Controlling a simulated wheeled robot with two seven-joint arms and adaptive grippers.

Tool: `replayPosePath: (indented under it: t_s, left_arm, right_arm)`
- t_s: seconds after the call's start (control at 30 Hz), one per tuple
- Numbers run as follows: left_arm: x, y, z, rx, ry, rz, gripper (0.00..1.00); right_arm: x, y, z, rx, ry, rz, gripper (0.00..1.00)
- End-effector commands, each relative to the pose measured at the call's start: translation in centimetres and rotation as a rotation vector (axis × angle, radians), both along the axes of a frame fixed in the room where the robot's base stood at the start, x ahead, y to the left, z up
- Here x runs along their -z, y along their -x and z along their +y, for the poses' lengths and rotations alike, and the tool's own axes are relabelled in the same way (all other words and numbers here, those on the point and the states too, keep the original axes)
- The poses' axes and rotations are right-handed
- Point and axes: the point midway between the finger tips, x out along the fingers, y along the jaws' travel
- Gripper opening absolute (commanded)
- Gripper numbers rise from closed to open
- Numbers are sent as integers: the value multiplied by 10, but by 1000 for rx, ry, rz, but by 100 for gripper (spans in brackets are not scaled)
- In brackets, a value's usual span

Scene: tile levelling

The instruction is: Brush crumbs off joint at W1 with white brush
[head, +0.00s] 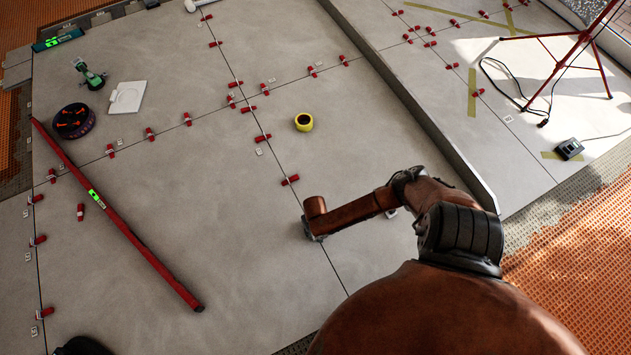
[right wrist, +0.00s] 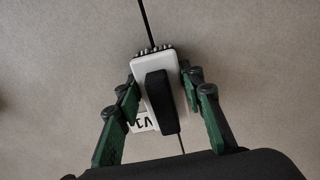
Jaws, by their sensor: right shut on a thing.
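The white brush (right wrist: 151,65) with a black grip strip is in my right gripper (right wrist: 158,84), between its green fingers in the right wrist view. Its dark bristles lie at the far end, over the dark joint line (right wrist: 147,22). A small printed label (right wrist: 138,123) lies on the tile beside the joint, partly hidden by the brush and a finger; I cannot read it fully. In the head view my right arm's end is over the long joint (head: 334,272), and the arm hides the brush. I cannot make out any crumbs. My left gripper is not seen.
Red clips (head: 291,180) stand along the joints. A red tripod (head: 576,47) stands at the right past a raised edge.

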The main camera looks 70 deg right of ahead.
Motion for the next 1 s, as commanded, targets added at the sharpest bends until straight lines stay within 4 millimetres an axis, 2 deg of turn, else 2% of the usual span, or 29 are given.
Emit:
replayPosePath:
  t_s: [1.0]
  left_arm:
    - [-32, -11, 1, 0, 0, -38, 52]
  right_arm:
    - [0, 34, 28, 1, -2, 2, 0]
